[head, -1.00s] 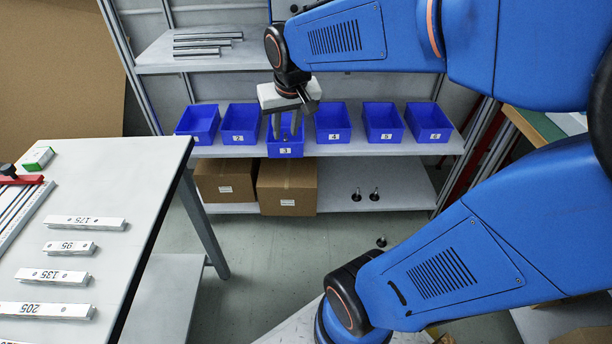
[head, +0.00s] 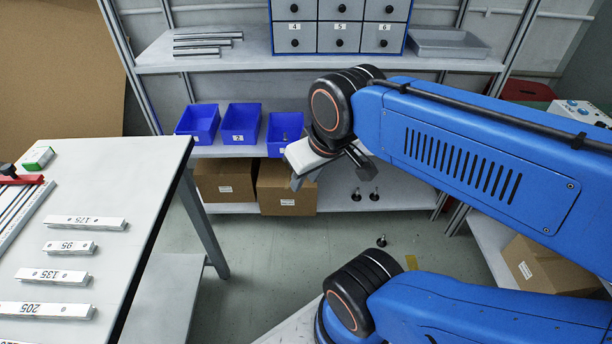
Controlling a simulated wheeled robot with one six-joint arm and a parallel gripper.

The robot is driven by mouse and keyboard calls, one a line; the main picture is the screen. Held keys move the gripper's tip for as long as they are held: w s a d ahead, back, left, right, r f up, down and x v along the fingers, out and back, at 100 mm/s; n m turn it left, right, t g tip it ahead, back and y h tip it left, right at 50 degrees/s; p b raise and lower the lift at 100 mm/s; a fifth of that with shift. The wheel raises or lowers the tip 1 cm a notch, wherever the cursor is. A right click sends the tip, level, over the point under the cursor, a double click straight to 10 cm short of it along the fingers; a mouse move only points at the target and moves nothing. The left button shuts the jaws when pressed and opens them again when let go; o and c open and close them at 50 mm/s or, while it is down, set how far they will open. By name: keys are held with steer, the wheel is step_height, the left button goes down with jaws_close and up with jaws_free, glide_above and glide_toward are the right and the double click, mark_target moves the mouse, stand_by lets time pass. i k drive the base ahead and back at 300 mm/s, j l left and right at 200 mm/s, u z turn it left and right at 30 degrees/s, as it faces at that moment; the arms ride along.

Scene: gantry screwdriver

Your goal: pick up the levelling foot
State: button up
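Several small dark levelling feet with upright stems are in the head view. One levelling foot (head: 381,241) stands alone on the floor. Two more, a left foot (head: 356,195) and a right foot (head: 375,194), stand on the bottom shelf. My gripper (head: 297,184) hangs in front of the shelf rack, up and to the left of the floor foot and clear of it. Its fingers are seen nearly edge-on and overlap, so their gap is not clear. I see nothing held between them.
Blue bins (head: 240,124) line the middle shelf; my arm hides the right ones. Cardboard boxes (head: 286,188) sit on the bottom shelf. A grey table (head: 150,165) with labelled bars stands at left. Another carton (head: 550,268) is at right. The floor between is mostly clear.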

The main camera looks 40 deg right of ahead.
mark_target(381, 242)
steer(key=z, duration=1.55)
